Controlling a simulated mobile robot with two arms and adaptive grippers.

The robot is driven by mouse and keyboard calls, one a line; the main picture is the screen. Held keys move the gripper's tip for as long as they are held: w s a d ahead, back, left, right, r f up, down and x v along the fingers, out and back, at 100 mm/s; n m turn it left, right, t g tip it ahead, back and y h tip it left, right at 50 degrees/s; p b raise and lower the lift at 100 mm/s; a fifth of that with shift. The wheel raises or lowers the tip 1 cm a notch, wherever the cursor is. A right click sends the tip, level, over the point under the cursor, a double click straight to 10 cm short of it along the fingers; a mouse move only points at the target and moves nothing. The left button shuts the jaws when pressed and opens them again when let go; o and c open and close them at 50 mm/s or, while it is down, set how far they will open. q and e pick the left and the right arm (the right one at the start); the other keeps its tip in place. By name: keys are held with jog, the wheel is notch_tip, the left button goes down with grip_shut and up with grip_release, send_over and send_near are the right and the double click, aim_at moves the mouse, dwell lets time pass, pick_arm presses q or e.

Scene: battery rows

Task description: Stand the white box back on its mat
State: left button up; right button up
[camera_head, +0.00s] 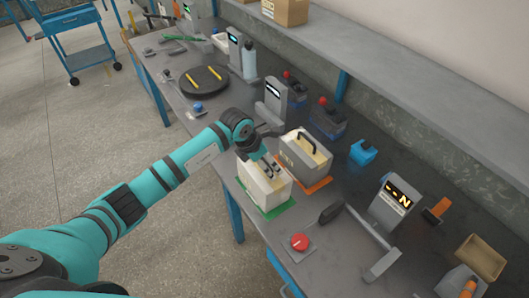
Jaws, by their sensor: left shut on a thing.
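The white box (270,196) is upright at the table's front edge, over a green mat (288,206) whose edges show around its base. I cannot tell whether it touches the mat or hangs just above it. My left gripper (269,170) reaches in from the left and is shut on the white box at its top. The fingers hide part of the box top. My right gripper is not in view.
A grey-white box (298,164) with a dark handle stands close behind on an orange mat (320,184). A red button (299,242) is to the front right. Grey display stands (394,200) and a blue container (363,152) are farther right.

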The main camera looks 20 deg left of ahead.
pick_arm(q)
jog(key=o, duration=1.5)
jog(key=shift+f, duration=0.1)
jog(key=shift+r, duration=0.2)
jog(key=shift+s+a+r+b, duration=0.1)
jog(key=shift+s+r+b, duration=0.05)
jog(key=shift+r+b, duration=0.2)
jog(key=b+v, duration=0.3)
jog(key=v, duration=0.8)
jog(key=shift+s, duration=0.1)
